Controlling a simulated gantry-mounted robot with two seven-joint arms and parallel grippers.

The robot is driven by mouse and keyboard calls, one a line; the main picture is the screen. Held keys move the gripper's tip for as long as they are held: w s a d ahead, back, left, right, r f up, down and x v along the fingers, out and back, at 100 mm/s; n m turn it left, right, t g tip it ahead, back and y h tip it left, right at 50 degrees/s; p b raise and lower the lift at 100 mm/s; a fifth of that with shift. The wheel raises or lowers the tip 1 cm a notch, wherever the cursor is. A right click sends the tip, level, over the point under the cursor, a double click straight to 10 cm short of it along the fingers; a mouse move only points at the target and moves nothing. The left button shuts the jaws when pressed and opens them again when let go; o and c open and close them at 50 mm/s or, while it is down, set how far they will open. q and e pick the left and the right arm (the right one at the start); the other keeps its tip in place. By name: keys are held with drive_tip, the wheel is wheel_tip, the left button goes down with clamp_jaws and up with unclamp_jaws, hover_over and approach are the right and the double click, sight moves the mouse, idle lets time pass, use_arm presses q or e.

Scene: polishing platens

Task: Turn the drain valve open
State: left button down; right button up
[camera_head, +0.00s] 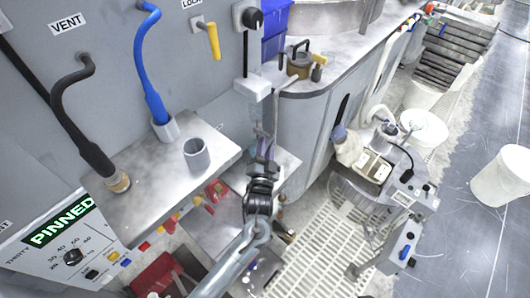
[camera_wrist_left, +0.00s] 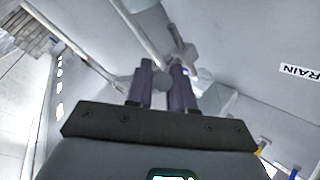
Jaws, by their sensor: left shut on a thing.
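My left gripper (camera_head: 265,148) reaches in front of the grey cabinet wall, below the white block with the black rod. Its purple fingers also show in the left wrist view (camera_wrist_left: 163,80), a small gap apart and closed on a pale grey part. A grey cross-shaped handle (camera_wrist_left: 181,46), which looks like the drain valve handle, stands at the fingertips. A label ending in "RAIN" (camera_wrist_left: 300,71) is on the wall to its right in the left wrist view. The fingers hide much of the valve in the head view, so its angle is hard to tell. My right gripper is not in view.
A blue hose (camera_head: 146,60) and a black hose (camera_head: 75,115) end at a grey shelf (camera_head: 150,180) with a grey cup (camera_head: 196,154). A yellow lever (camera_head: 214,42) is on the wall above. A metal counter (camera_head: 335,70) stands right of the gripper.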

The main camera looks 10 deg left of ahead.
use_arm(q)
drive_tip(key=shift+f, duration=0.15)
drive_tip(key=c, duration=1.1)
unclamp_jaws()
drive_tip(key=shift+s+p, duration=0.45)
drive_tip(key=shift+s, duration=0.1)
drive_tip(key=s+p, duration=0.3)
drive_tip(key=s, duration=0.9)
drive_tip(key=shift+d, duration=0.15)
